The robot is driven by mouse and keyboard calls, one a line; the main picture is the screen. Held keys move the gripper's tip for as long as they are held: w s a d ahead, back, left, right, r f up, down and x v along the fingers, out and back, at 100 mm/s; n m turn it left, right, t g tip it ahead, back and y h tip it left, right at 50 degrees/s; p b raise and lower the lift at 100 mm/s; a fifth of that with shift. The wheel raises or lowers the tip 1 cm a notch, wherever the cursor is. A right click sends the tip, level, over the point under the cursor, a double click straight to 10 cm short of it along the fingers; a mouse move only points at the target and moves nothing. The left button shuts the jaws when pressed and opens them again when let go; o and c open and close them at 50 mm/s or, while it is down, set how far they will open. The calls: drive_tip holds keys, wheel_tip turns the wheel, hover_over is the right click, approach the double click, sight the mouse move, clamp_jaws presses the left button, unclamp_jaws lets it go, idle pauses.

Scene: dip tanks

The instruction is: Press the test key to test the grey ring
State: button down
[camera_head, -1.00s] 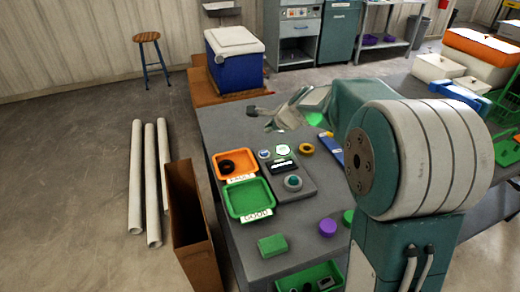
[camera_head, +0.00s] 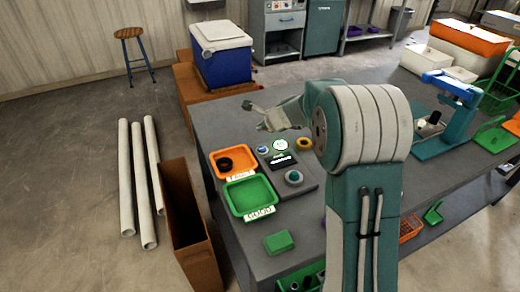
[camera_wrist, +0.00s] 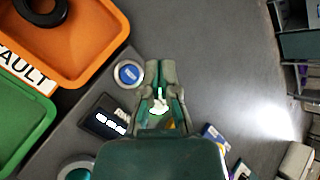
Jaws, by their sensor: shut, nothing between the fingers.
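The tester (camera_head: 308,184) is a dark grey box on the bench, with a lit display (camera_head: 282,161). A round blue button in a pale rim (camera_head: 262,150), seemingly the test key, is at its far left corner; it also shows in the wrist view (camera_wrist: 129,73). The grey ring (camera_head: 294,177) sits around a teal centre on the tester's near part, and is partly cut off in the wrist view (camera_wrist: 75,168). My gripper (camera_wrist: 160,68) is shut and empty, above the bench. In the wrist view its fingertips appear just right of the button and partly hide a white round dial (camera_head: 280,145).
An orange FAULT tray (camera_head: 214,169) holding a black ring (camera_head: 225,164) and a green GOOD tray (camera_head: 232,194) lie left of the tester. A yellow ring (camera_head: 304,144) lies at its far right. A green block (camera_head: 279,242) lies nearer. A blue stand (camera_head: 447,117) is at right.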

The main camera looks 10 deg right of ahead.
sight(263, 149)
drive_tip(key=f, duration=0.2)
drive_tip(key=d+f, duration=0.1)
drive_tip(key=f, duration=0.2)
drive_tip(key=shift+f, duration=0.2)
drive_tip(key=shift+a+f, duration=0.1)
drive_tip(key=shift+f, duration=0.45)
drive_tip(key=shift+a+f, duration=0.1)
drive_tip(key=shift+a, duration=0.1)
drive_tip(key=shift+d, duration=0.2)
drive_tip(key=shift+a, duration=0.1)
drive_tip(key=shift+f, duration=0.1)
drive_tip(key=shift+f, duration=0.2)
